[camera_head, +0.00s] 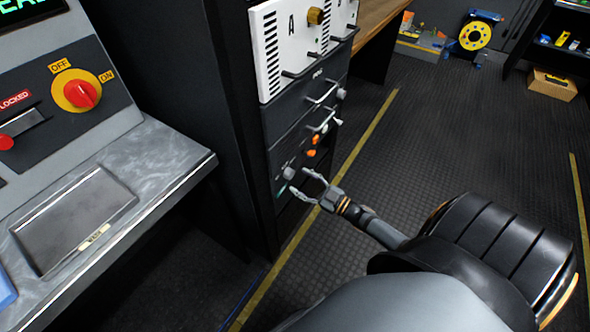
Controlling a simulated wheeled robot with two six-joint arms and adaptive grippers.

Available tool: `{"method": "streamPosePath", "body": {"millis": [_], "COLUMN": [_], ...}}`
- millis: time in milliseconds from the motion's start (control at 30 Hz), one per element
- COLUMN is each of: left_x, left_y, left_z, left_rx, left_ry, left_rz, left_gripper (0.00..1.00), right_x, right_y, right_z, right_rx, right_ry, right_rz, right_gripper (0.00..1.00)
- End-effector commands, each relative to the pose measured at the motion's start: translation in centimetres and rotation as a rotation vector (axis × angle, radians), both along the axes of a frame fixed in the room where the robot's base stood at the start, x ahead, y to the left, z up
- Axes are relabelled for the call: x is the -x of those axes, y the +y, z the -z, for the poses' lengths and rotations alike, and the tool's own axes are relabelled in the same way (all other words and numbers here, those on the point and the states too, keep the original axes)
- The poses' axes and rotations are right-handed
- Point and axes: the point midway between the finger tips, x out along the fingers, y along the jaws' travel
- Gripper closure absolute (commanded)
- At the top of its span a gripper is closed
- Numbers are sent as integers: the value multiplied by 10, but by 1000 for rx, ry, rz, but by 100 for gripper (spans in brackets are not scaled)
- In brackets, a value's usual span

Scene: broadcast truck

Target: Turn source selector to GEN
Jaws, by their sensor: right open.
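My right gripper (302,184) is open, with its fingers spread toward the lower front of a dark equipment rack (292,135). A grey knob (289,173) on the rack's lower panel is just left of the fingertips. I cannot tell whether they touch it. No GEN label can be read, so I cannot tell which control is the source selector or where it points. Orange knobs (313,147) sit above the gripper. A brass-coloured knob (316,16) is on the white panel at the top. My left gripper is not in view.
A console (60,90) at left carries a red rotary switch (82,94) marked OFF and ON. Its grey worktop (165,160) has a recessed tray (75,220). Rack handles (322,93) stick out above my gripper. Dark floor (450,130) at right is clear.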

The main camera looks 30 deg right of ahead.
Motion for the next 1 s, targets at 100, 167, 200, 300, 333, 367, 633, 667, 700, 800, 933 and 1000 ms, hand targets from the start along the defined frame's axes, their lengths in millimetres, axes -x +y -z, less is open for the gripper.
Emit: {"method": "streamPosePath", "body": {"millis": [100,167,200,300,333,367,633,667,700,800,933,1000], "left_x": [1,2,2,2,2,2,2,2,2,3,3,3], "left_y": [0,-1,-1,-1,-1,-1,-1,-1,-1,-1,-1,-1], "left_z": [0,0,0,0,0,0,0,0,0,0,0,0], "left_rx": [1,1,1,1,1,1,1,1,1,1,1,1], "left_ry": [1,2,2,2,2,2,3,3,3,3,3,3], "left_rz": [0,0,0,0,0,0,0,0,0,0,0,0], "left_gripper": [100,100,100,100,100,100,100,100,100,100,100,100], "right_x": [30,43,50,65,68,71,77,77,77,77,77,77], "right_y": [-11,-16,-19,-24,-25,-26,-29,-29,-29,-29,-29,-29], "right_z": [3,3,4,4,5,5,4,4,4,4,4,4], "right_rx": [1,0,1,0,0,0,0,0,0,0,-1,-1], "right_ry": [6,4,5,4,3,3,-1,-1,-1,-1,0,0], "right_rz": [-2,-2,-2,-1,-1,-1,0,0,0,0,0,0], "right_gripper": [41,41,41,41,41,41,41,41,41,41,41,41]}}
